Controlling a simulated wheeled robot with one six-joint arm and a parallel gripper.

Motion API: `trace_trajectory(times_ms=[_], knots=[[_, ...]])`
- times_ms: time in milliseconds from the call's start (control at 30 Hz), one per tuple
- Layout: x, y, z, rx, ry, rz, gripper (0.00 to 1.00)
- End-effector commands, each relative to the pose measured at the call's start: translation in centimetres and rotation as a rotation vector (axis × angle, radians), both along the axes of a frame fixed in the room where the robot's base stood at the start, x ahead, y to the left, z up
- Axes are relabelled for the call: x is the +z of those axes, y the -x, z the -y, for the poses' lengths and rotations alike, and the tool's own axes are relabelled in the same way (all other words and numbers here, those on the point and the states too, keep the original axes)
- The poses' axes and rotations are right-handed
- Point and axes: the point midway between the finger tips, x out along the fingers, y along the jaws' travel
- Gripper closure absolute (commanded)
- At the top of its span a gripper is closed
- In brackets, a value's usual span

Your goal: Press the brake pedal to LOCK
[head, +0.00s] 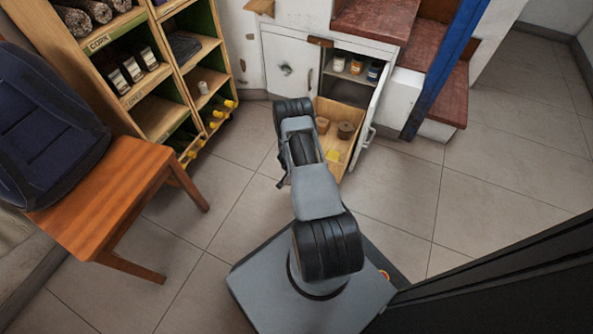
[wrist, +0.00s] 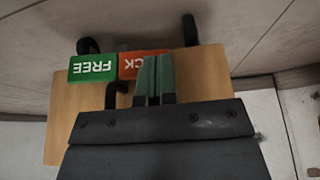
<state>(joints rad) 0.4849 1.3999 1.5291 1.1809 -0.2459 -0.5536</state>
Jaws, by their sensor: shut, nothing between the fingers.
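In the wrist view, the pedal shows as a green plate (wrist: 93,67) lettered FREE and a red-orange plate (wrist: 129,66) beside it. The letters are upside down, and only "CK" shows on the red one. My gripper (wrist: 157,62) is shut and empty, its green fingertips in front of the red plate and hiding part of it. I cannot tell whether they touch it. Black bars and wheel-like parts (wrist: 88,46) show around the plates, against a light wooden panel (wrist: 63,110). In the head view my arm hides the gripper, and the pedal is not visible.
In the head view, a white cabinet (head: 290,65) stands open with a wooden drawer or box (head: 327,110) at its bottom. A shelf unit (head: 160,112) and a wooden chair (head: 105,190) stand left. Red-brown stairs (head: 425,55) rise behind right. Tiled floor (head: 480,190) is clear at right.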

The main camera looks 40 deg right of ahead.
Motion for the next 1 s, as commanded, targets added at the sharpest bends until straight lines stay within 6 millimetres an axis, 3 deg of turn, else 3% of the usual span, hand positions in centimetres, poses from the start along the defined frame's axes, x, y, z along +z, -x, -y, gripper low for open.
trace_trajectory(times_ms=[167, 367, 433, 700, 1000], knots=[[0.0, 0.2, -0.7, 0.001, 0.001, -0.001, 1.0], [0.1, 1.0, -3.8, -0.002, 0.0, -0.003, 1.0], [2.3, 1.0, -4.1, -0.006, 0.001, 0.002, 1.0], [6.7, 1.6, -5.8, -0.011, 0.0, 0.0, 1.0], [9.1, 1.9, -6.8, -0.011, 0.001, 0.0, 1.0]])
